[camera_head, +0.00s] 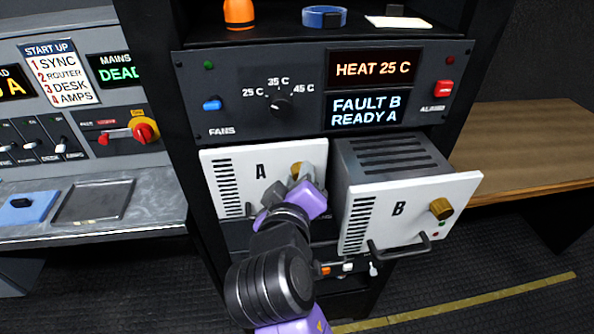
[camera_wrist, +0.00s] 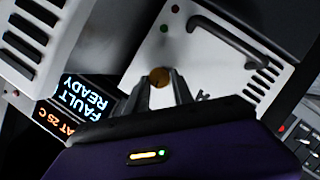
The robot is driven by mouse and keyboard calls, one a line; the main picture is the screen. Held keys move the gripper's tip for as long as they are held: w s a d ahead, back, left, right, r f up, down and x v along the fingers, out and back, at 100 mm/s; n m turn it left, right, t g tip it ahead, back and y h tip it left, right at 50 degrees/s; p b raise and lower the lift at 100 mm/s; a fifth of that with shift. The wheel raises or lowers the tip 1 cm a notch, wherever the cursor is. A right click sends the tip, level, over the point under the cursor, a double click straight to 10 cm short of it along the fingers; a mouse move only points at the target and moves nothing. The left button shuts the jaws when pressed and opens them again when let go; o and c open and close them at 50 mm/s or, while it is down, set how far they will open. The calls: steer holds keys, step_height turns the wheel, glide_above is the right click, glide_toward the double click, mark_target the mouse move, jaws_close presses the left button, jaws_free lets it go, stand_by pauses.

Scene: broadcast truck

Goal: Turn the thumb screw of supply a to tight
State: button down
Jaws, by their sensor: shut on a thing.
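Supply A (camera_head: 232,180) is a white-fronted unit marked "A", seated in the rack on the left. Its brass thumb screw (camera_head: 297,169) is at the right of its front, partly hidden by my gripper. My gripper (camera_head: 305,180) reaches up to it from below and is shut on the screw. In the wrist view the round brass screw (camera_wrist: 159,77) sits between the two grey fingertips (camera_wrist: 164,88). The handle (camera_wrist: 218,40) of supply A shows in the wrist view. How tight the screw is cannot be told.
Supply B (camera_head: 400,210) sticks out of the rack to the right, close beside my gripper, with its own brass screw (camera_head: 441,208) and handle (camera_head: 400,250). Above, the panel display (camera_head: 366,110) reads "FAULT B READY A". A desk with switches (camera_head: 90,205) stands left.

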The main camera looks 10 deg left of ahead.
steer(key=shift+d+m+g+y+p, duration=0.15)
steer(key=shift+m+g+y+p, duration=0.15)
steer(key=shift+m+y+p, duration=0.45)
steer(key=shift+m, duration=0.25)
steer(key=c, duration=1.1)
jaws_free()
steer(key=shift+b+v, duration=0.55)
steer(key=shift+v, duration=3.35)
steer(key=shift+r, duration=0.1)
